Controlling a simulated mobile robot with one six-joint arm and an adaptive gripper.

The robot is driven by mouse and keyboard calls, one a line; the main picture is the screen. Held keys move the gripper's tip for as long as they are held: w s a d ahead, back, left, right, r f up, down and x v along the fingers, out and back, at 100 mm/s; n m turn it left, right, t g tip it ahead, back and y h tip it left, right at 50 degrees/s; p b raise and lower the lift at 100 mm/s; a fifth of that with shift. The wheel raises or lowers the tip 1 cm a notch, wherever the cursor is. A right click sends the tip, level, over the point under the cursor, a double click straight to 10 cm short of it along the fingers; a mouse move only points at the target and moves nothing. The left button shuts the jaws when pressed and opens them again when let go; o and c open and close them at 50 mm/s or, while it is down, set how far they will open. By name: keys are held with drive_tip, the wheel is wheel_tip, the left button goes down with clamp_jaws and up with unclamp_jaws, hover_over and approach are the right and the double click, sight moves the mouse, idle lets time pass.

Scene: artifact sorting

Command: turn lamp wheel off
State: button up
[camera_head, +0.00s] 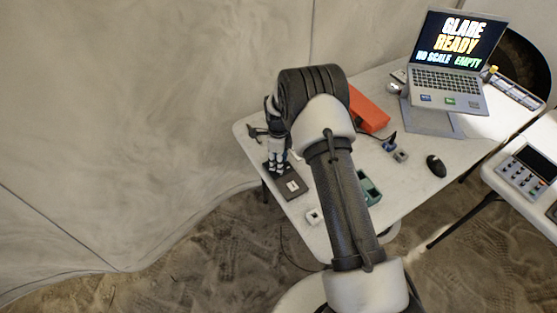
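My gripper (277,170) points down at the left end of the white table, over or at the far part of a dark flat box (293,188) with a small white label. The fingertips are small and dark here, so I cannot tell whether they are open or touch the box. No lamp wheel can be made out for certain; my arm hides part of the table. A bright patch of light lies on the table's right part.
The white table (408,188) also carries an orange-red case (368,110), a laptop (447,90) on a stand, a black mouse (436,166), a teal device (369,188) and a small white block (314,216). A keypad device (527,172) sits on a second table at right. A pale wall stands behind.

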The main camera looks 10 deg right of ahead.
drive_tip(key=c, duration=0.5)
